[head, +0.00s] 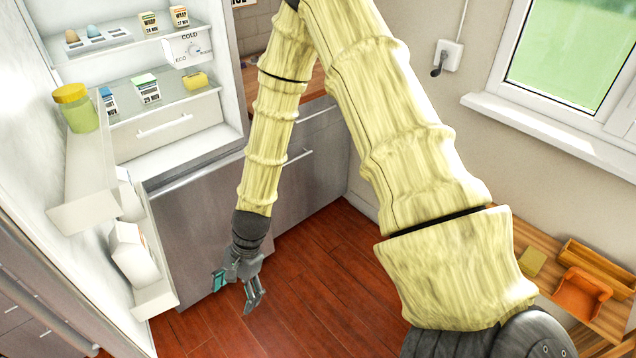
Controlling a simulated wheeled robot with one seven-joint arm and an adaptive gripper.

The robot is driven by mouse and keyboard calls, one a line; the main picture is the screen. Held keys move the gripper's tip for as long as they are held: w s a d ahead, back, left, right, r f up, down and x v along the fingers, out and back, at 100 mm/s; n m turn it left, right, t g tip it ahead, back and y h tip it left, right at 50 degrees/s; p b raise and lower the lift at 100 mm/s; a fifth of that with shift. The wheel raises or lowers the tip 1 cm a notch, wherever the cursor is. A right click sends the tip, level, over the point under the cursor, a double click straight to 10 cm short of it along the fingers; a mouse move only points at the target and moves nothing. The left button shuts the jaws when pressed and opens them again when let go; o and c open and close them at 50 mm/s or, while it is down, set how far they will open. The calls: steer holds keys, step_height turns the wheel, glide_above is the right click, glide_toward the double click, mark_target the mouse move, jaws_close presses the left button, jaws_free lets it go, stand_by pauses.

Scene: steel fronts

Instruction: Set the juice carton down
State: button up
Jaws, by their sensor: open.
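My gripper (236,292) hangs in front of the steel fronts, below the open fridge and to the right of its door. Its jaws are apart and nothing shows between them. A white carton (132,254), probably the juice carton, stands tilted in the picture in the lower door shelf (156,298). Its printed face is mostly turned away, so I cannot read it. The gripper is to the right of this carton and apart from it. Another pale item (130,198) behind it is partly hidden by the door shelf above.
The open fridge door is at left, with a yellow-lidded jar (77,108) in its upper shelf. Fridge shelves hold eggs (94,32), small dated packs (146,88) and a yellow tub (195,81). A wooden table (545,250) is at right. Floor below the gripper is clear.

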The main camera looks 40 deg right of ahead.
steer(key=s+d+f+n+h, duration=0.2)
steer(key=s+f+n, duration=0.5)
steer(key=s, duration=0.5)
steer(key=s+d+f+n+h, duration=0.2)
steer(key=s+d+f+n, duration=0.3)
steer(key=s, duration=0.6)
steer(key=shift+s+d+f+n+h, duration=0.15)
steer(key=shift+s+f+n+h, duration=0.2)
steer(key=shift+f+n, duration=0.55)
